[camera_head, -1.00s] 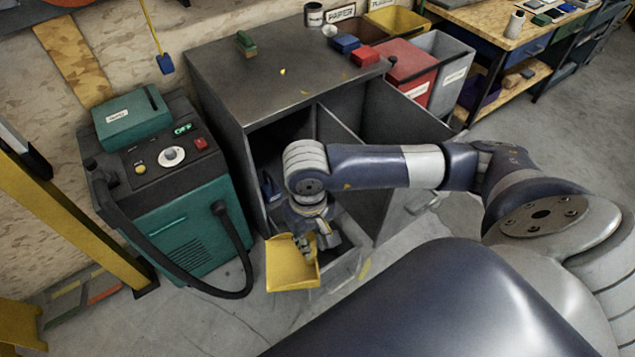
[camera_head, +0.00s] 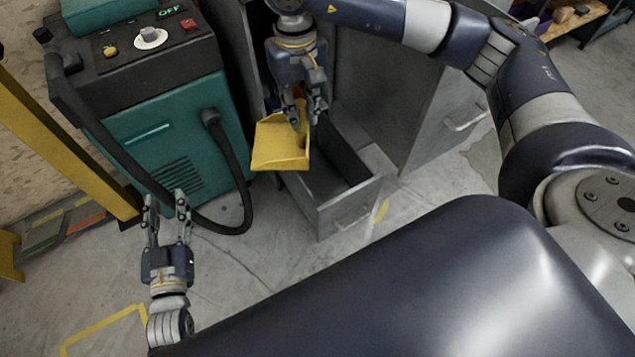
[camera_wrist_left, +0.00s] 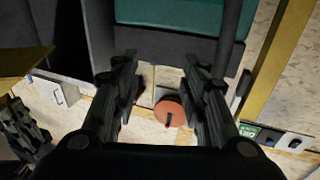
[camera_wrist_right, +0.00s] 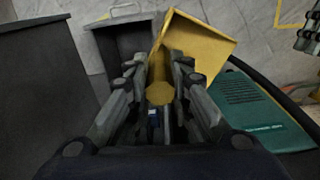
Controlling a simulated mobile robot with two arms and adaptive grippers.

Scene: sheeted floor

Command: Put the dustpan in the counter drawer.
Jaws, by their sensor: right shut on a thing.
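The yellow dustpan (camera_head: 281,143) hangs in my right gripper (camera_head: 301,118), above and at the left side of the open counter drawer (camera_head: 345,200). The right wrist view shows the dustpan (camera_wrist_right: 198,50) beyond the shut fingers (camera_wrist_right: 158,85), with part of it between them. The grey drawer (camera_wrist_right: 122,38) is pulled out low in the counter, and its visible inside looks empty. My left gripper (camera_head: 167,212) is open and empty over the floor, in front of the teal machine. Its spread fingers also show in the left wrist view (camera_wrist_left: 160,85).
The teal machine (camera_head: 165,140) with its black hose (camera_head: 240,190) stands left of the drawer. The counter's open door (camera_head: 445,110) stands to the right of the drawer. A yellow post (camera_head: 60,130) is at the far left. Floor in front is clear.

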